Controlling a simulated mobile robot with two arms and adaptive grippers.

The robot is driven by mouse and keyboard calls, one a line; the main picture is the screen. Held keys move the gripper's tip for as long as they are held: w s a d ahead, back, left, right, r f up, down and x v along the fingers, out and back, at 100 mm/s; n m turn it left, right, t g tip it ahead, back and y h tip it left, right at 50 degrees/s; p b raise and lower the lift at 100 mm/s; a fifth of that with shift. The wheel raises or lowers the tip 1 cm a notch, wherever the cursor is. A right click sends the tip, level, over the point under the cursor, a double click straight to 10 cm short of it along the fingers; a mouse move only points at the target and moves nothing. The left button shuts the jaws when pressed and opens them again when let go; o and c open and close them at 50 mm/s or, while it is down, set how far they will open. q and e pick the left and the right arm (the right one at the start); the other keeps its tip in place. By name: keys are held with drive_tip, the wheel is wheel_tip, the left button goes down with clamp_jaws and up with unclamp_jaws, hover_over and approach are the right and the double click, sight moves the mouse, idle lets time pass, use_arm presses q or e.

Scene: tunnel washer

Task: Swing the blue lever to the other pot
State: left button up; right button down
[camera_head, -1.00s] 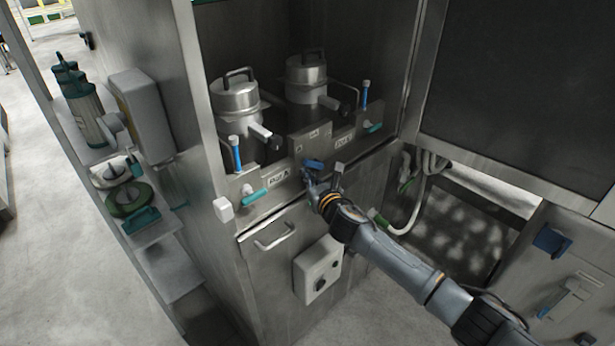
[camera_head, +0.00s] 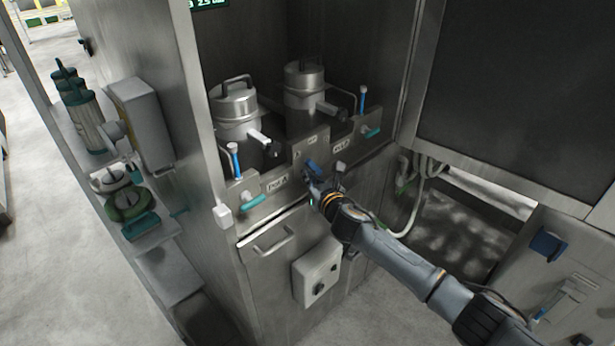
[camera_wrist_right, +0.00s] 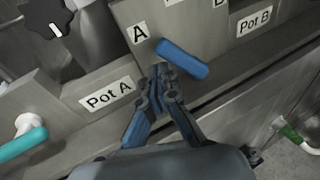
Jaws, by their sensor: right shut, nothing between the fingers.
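The blue lever (camera_head: 313,168) sits on the front panel between the pot A side and the pot B side. In the right wrist view the blue lever (camera_wrist_right: 184,59) slants from upper left, near a small "A" label (camera_wrist_right: 138,33), down to lower right. My right gripper (camera_head: 311,180) is at the lever; in its wrist view the gripper (camera_wrist_right: 159,70) is shut and empty, fingertips just below the lever's left part. I cannot tell whether they touch. Pot A (camera_head: 235,102) and pot B (camera_head: 304,85) stand behind the panel. My left gripper is not in view.
Teal handles sit by the pot A (camera_head: 254,201) and pot B (camera_head: 372,132) labels. A grey box (camera_head: 316,272) projects from the cabinet front below. Hoses (camera_head: 414,190) hang at the right.

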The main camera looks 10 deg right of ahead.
drive_tip(key=shift+w+d+r+p, duration=0.2)
drive_tip(key=shift+d+r+p, duration=0.15)
drive_tip(key=shift+r, duration=0.1)
drive_tip(key=shift+w+d+r+p, duration=0.6)
drive_tip(key=shift+d+r+p, duration=0.1)
drive_tip(key=shift+d+r, duration=0.15)
idle(0.9)
drive_tip(key=shift+w+d+r, duration=0.1)
drive_tip(key=shift+w+d, duration=0.25)
drive_tip(key=shift+d, duration=0.2)
drive_tip(key=shift+w+d+r, duration=0.1)
drive_tip(key=shift+w+d, duration=0.2)
drive_tip(key=shift+d, duration=0.2)
idle(0.5)
drive_tip(key=shift+w+d+f+b, duration=0.15)
drive_tip(key=shift+w+d, duration=0.2)
drive_tip(key=shift+d, duration=0.15)
drive_tip(key=shift+w+d+f+b, duration=0.15)
drive_tip(key=shift+w+d, duration=0.15)
drive_tip(key=shift+d, duration=0.2)
idle(0.7)
drive_tip(key=shift+w+d+f, duration=0.1)
idle(0.4)
drive_tip(key=shift+r, duration=0.35)
